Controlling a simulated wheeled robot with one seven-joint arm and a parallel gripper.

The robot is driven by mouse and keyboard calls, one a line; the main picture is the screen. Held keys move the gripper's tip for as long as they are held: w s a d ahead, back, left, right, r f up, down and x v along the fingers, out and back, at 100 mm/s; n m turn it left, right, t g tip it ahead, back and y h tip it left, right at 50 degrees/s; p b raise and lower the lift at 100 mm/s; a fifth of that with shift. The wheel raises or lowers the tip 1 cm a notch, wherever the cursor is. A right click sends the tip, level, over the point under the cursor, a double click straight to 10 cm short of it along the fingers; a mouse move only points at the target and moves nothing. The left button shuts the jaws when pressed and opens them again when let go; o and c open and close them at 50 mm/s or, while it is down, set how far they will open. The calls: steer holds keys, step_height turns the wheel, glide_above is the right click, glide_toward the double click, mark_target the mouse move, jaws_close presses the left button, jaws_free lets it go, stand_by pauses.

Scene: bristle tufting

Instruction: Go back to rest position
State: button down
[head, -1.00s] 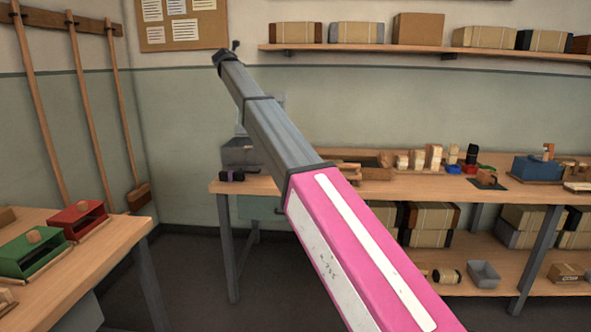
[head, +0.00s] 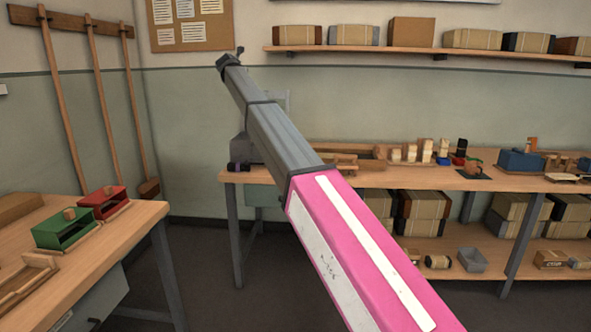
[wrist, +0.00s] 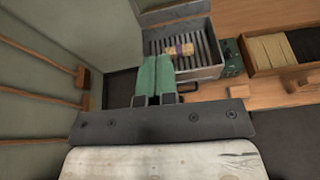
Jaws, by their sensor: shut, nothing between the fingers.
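My gripper (wrist: 153,80) shows in the wrist view as two green fingers pressed together, with nothing between them. It points toward a grey slatted box (wrist: 205,40); from this view I cannot tell its height above the bench. A small yellow and purple item (wrist: 181,50) lies on the slats, just beyond the fingertips. In the head view my pink and grey arm stretches up and to the left, and its dark far end is seen against the wall; the fingers cannot be made out there.
A long workbench (head: 500,179) with blocks and tools stands along the back wall. A left bench (head: 110,245) holds a green box (head: 62,230) and a red box (head: 104,202). Brooms (head: 104,110) hang in the corner. Dark floor (head: 205,270) lies open between the benches.

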steer(key=s+d+f+m+g, duration=0.2)
steer(key=s+d+f+m, duration=0.55)
steer(key=f, duration=0.75)
steer(key=s+d+f+m+g+h, duration=0.1)
steer(key=s+d+f+m+g, duration=0.25)
steer(key=d+f, duration=0.9)
steer(key=s+d+f+m+g, duration=0.2)
steer(key=s+d+f+m, duration=0.4)
steer(key=f, duration=1)
steer(key=s+d+f+m+g, duration=0.2)
steer(key=s+d+f+m, duration=0.3)
steer(key=s+f, duration=0.3)
steer(key=s+d+f+m+g+y, duration=0.1)
steer(key=s+d+f+m, duration=0.5)
steer(key=s, duration=1)
steer(key=s+d+f+m+g+y, duration=0.1)
steer(key=s+d+f+m+g, duration=0.2)
steer(key=s+d+f+m, duration=0.3)
steer(key=s+f, duration=0.4)
steer(key=s, duration=0.2)
steer(key=shift+s+d+f+g, duration=0.15)
steer(key=shift+d+f+g, duration=0.1)
steer(key=shift+d+g, duration=0.1)
